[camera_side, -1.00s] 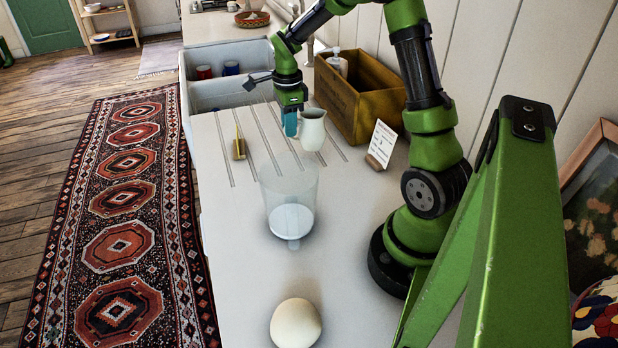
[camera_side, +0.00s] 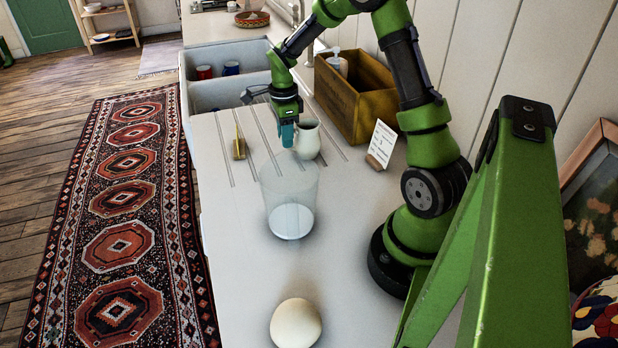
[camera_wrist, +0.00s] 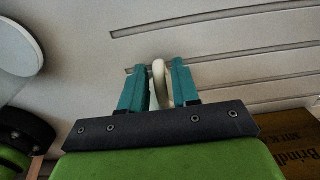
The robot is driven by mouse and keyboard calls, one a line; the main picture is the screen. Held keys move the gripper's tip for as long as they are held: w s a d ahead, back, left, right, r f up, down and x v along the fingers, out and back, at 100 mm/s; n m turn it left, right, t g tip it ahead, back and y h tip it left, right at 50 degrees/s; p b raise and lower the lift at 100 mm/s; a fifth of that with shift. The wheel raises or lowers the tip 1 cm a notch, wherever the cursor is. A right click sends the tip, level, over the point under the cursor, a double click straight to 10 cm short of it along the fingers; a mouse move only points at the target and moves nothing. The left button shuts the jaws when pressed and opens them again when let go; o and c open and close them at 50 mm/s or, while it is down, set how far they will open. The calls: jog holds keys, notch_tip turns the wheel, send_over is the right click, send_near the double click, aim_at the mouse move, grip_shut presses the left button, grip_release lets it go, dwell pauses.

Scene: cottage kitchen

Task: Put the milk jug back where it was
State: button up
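The milk jug (camera_side: 307,142) is a small cream-white jug on the grooved part of the counter, in the side view. It looks upright; I cannot tell whether its base touches the counter. My gripper (camera_side: 288,138) is at its left side, pointing down. In the wrist view my two teal fingers (camera_wrist: 160,88) stand close on either side of the jug's pale handle (camera_wrist: 159,80). The jug's body is hidden there behind my gripper.
A clear measuring beaker (camera_side: 290,195) stands just in front of the jug. A wooden crate (camera_side: 352,98) and a small card (camera_side: 381,145) are to its right. A sponge-like block (camera_side: 239,146) lies left. An egg-like object (camera_side: 296,323) is nearer. The sink (camera_side: 222,95) lies behind.

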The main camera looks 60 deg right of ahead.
jog(key=shift+o, duration=0.8)
notch_tip(320, 180, up, 11)
jog(key=s+a+r+n+t, duration=0.3)
jog(key=s+a+r+n, duration=0.2)
jog(key=a+r+n, duration=0.45)
jog(key=s+a+f+n+t+y, duration=0.1)
jog(key=s+a+n+t, duration=0.3)
jog(key=s+a+n, duration=0.6)
jog(key=a+n+y, duration=0.1)
jog(key=a+n, duration=0.2)
jog(key=shift+f, duration=0.2)
